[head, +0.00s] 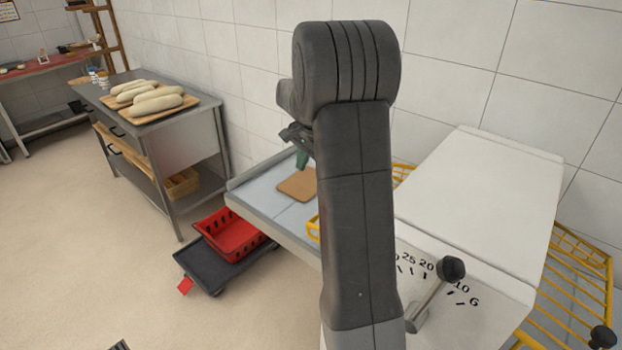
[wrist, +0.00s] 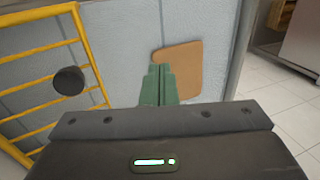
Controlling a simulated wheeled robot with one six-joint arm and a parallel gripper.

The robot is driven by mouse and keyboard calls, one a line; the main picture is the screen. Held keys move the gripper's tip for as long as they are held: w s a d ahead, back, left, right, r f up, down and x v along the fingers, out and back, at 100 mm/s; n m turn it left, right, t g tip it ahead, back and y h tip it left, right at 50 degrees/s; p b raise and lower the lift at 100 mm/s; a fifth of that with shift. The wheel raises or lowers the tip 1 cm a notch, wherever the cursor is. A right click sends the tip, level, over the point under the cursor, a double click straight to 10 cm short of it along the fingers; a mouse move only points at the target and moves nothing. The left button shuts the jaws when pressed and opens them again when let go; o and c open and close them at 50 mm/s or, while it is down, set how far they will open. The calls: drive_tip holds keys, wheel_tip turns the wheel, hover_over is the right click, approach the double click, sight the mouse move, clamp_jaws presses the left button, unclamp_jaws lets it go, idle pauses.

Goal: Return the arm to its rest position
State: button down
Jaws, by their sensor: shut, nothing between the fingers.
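My arm stands upright in the middle of the head view and hides much of what is behind it. My gripper (wrist: 161,72) has green fingers, which are together with nothing between them in the wrist view. The fingers also show in part beside my arm in the head view (head: 302,159). Below the gripper is a light grey surface with a flat tan piece (wrist: 190,68) on it. The tan piece also shows in the head view (head: 297,186), left of my arm. I cannot tell how high the fingers are above it.
A white machine (head: 475,205) with a numbered scale and a black-knobbed lever (head: 440,285) stands right of my arm. Yellow bars (wrist: 38,80) flank it. A red basket (head: 232,236) sits on a dark dolly. A steel table (head: 185,127) holds dough loaves on a board (head: 150,115). Floor at left is clear.

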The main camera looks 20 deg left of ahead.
drive_tip(key=shift+w+a+r, duration=0.15)
drive_tip(key=shift+a+r, duration=0.15)
drive_tip(key=shift+r, duration=0.15)
